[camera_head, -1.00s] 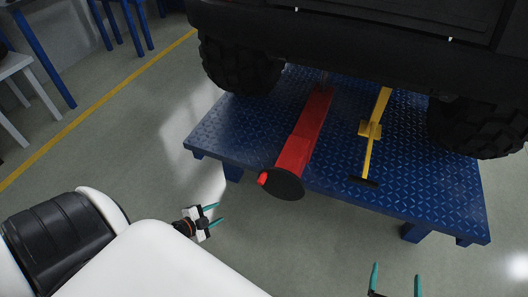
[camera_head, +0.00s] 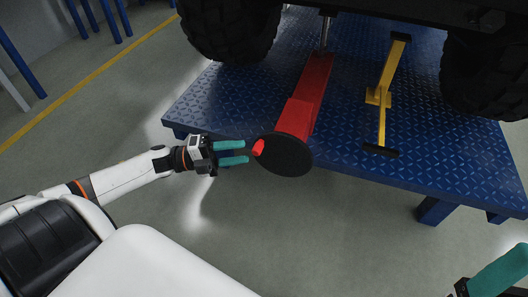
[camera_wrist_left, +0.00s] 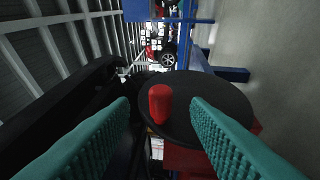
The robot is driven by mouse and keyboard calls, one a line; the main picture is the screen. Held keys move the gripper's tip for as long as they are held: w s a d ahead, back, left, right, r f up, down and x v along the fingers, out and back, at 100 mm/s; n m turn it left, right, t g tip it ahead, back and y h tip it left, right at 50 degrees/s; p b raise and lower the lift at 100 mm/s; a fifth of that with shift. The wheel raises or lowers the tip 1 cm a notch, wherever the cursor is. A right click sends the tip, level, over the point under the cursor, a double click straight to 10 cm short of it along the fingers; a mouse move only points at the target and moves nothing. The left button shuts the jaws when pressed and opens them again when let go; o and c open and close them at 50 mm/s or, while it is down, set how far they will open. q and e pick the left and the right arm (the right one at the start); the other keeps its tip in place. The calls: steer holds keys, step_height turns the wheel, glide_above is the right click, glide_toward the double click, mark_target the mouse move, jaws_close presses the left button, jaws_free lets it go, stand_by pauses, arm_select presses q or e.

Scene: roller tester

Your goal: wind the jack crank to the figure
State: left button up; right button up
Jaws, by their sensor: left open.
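The red jack (camera_head: 314,88) lies on the blue platform under the vehicle, its black crank disc (camera_head: 290,156) facing me at the near edge. A red crank knob (camera_head: 259,147) sticks out from the disc's left side. My left gripper (camera_head: 247,152) is open, its teal fingers pointing at the knob from the left. In the left wrist view the knob (camera_wrist_left: 160,103) stands between the two open fingers, in front of the disc (camera_wrist_left: 215,105), with gaps on both sides. My right gripper (camera_head: 500,280) shows only partly at the lower right corner. I see no readable figure.
A yellow stand (camera_head: 384,95) lies on the blue diamond-plate platform (camera_head: 220,95) right of the jack. Large black tyres (camera_head: 228,25) stand on both sides. The platform's front edge is close to my left fingers. Grey floor in front is clear.

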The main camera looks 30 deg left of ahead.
mark_target(265, 149)
arm_select(q)
steer(key=b+x, duration=0.2)
steer(key=x, duration=0.5)
steer(key=shift+w+d, duration=0.1)
steer(key=shift+w, duration=0.05)
jaws_close()
